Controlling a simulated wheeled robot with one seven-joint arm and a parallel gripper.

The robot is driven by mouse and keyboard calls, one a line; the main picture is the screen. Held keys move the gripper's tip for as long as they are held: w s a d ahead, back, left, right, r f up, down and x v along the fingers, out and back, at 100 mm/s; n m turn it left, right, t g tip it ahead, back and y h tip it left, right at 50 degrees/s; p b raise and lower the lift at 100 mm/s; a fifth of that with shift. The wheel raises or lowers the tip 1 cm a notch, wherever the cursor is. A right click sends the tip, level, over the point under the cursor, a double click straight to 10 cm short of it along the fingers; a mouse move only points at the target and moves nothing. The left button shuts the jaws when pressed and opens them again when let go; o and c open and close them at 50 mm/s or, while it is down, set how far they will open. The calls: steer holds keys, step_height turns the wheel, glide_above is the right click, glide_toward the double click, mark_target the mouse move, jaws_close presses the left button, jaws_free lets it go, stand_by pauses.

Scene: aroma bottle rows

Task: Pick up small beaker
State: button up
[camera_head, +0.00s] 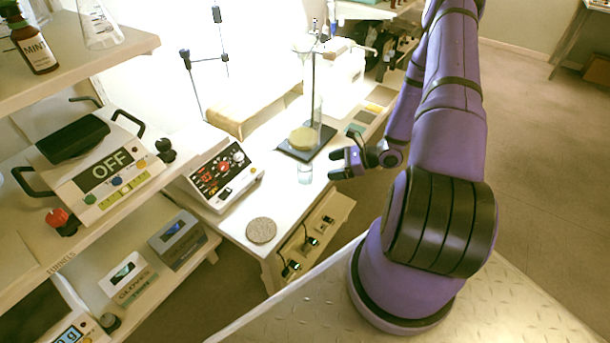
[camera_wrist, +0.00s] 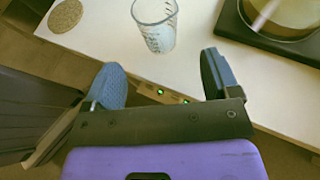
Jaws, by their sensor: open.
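The small beaker (camera_head: 305,173) is clear, with graduation marks. It stands upright on the white bench near its front edge, and it also shows at the top of the wrist view (camera_wrist: 156,27). My gripper (camera_head: 341,164) is just to the right of the beaker in the head view. In the wrist view my gripper (camera_wrist: 162,80) is open and empty, its two blue-padded fingers wide apart. The beaker lies ahead of the gap between the fingertips, apart from both.
A dark stand base (camera_head: 306,143) holding a large glass vessel is close beside the beaker. A round cork-like disc (camera_head: 261,230) lies on the bench, which also shows in the wrist view (camera_wrist: 66,15). A white control box (camera_head: 220,173) stands left. Bench between disc and beaker is clear.

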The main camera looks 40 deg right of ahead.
mark_target(305, 175)
steer(key=x, duration=0.2)
steer(key=f+x, duration=0.1)
steer(key=x, duration=0.2)
steer(key=shift+a+f, duration=0.1)
steer(key=shift+x, duration=2.7)
steer(key=shift+s+a, duration=0.1)
steer(key=shift+c, duration=0.2)
steer(key=c, duration=1)
